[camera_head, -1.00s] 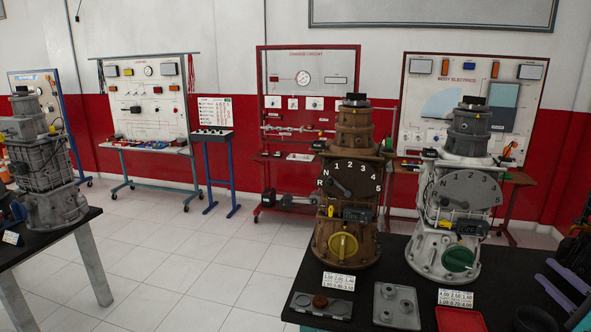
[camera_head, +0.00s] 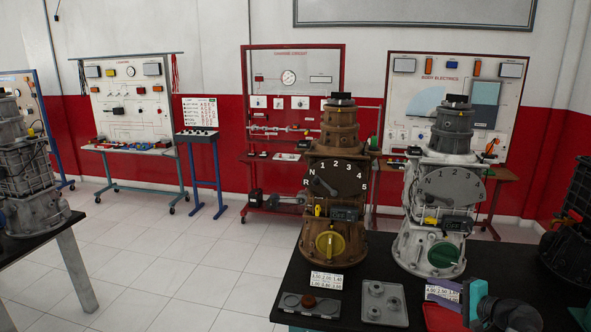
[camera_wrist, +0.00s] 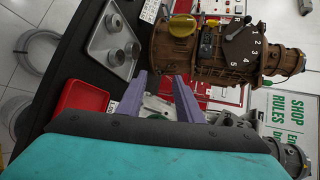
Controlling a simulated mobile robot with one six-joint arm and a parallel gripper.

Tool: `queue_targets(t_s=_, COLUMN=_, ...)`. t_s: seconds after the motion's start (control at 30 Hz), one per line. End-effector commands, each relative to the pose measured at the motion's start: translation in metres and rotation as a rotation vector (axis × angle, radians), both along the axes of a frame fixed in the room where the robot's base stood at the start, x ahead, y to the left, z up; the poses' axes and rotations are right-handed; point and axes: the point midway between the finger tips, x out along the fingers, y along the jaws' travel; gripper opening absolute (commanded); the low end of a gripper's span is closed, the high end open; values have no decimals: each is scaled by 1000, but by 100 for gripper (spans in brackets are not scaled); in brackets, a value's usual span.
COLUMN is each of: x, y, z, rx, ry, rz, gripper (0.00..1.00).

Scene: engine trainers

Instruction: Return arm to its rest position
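My gripper (camera_head: 443,291) shows at the lower right of the head view as purple fingers ahead of a teal and black wrist, over the black table. In the wrist view my gripper (camera_wrist: 160,95) has its two purple fingers spread apart, with nothing held between them. The fingers point toward the brown gearbox trainer (camera_wrist: 210,65), apart from it as far as I can tell. The rest of my arm is mostly out of view.
The brown trainer (camera_head: 336,215) and the white-grey trainer (camera_head: 438,215) stand upright on the black table (camera_head: 285,285). A grey tray (camera_head: 384,303) and a red tray (camera_head: 438,318) lie in front. A dark unit (camera_head: 568,225) stands at right. Tiled floor (camera_head: 160,270) is clear at left.

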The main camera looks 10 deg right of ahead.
Motion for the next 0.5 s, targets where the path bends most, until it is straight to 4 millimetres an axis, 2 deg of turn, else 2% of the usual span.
queue_targets(t_s=0.03, x=7, y=19, z=-12, rx=-18, ry=30, rz=34, gripper=33)
queue_targets(t_s=0.23, x=23, y=80, z=-55, rx=-103, ry=144, rz=163, gripper=33)
queue_targets(t_s=0.5, x=29, y=157, z=-110, rx=-237, ry=286, rz=340, gripper=33)
